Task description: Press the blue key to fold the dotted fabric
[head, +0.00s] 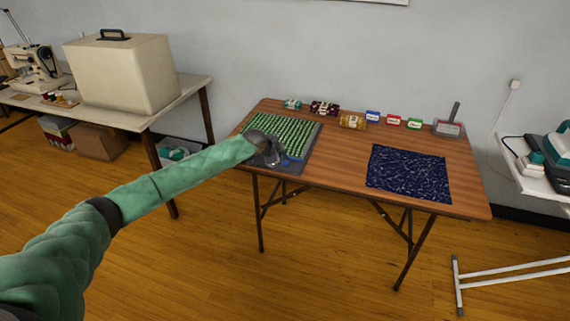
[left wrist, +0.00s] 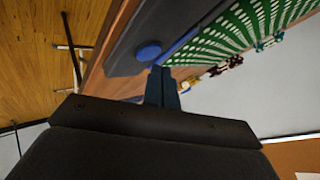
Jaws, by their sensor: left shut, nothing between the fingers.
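The green fabric with white dots (head: 283,132) lies flat on a grey folding board (head: 314,142) at the left end of the table. In the left wrist view the dotted fabric (left wrist: 240,30) fills the top right. The blue key (left wrist: 148,52) is a round button on the board's grey margin; in the head view a bit of blue (head: 285,162) shows beside my gripper. My left gripper (head: 277,158) is shut and empty over the board's near edge. In the left wrist view its fingertips (left wrist: 161,70) appear right beside the key; contact cannot be told. My right gripper is out of view.
A dark blue patterned cloth (head: 408,174) lies on the table's right half. The table's middle (head: 340,155) is clear.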

